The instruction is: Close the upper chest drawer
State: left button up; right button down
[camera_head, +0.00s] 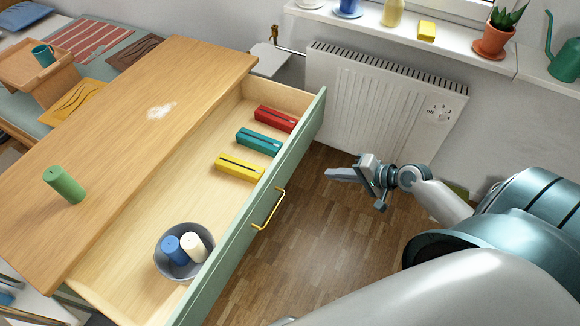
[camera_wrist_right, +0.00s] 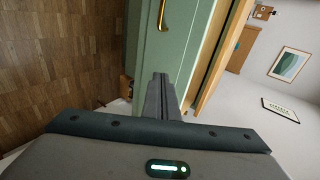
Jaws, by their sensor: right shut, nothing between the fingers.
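The upper chest drawer (camera_head: 232,232) stands open, pulled out from under the wooden chest top (camera_head: 120,110). Its green front carries a yellow bar handle (camera_head: 269,209). My right gripper (camera_head: 328,174) is shut and empty, in front of the drawer front and apart from it, near its far end and to the right of the handle. In the right wrist view the shut fingers (camera_wrist_right: 157,88) point toward the green drawer front (camera_wrist_right: 168,50), and the handle (camera_wrist_right: 227,37) shows in part at the top. My left gripper does not show.
In the drawer lie red (camera_head: 276,120), teal (camera_head: 258,141) and yellow (camera_head: 240,166) boxes and a grey bowl (camera_head: 170,268) with blue and white cylinders. A green cylinder (camera_head: 64,185) stands on the chest top. A radiator (camera_head: 375,95) is on the wall behind. The floor (camera_head: 320,240) before the drawer is clear.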

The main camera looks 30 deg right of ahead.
aim_at(280, 161)
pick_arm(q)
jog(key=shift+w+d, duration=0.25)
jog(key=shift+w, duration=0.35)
pick_arm(e)
jog(key=shift+y, duration=0.7)
jog(key=r, duration=0.1)
jog(key=a+r, duration=0.1)
jog(key=r, duration=0.1)
jog(key=a+r, duration=0.1)
jog(key=r, duration=0.1)
jog(key=shift+w+a, duration=0.15)
jog(key=shift+w+f, duration=0.1)
jog(key=shift+f, duration=0.05)
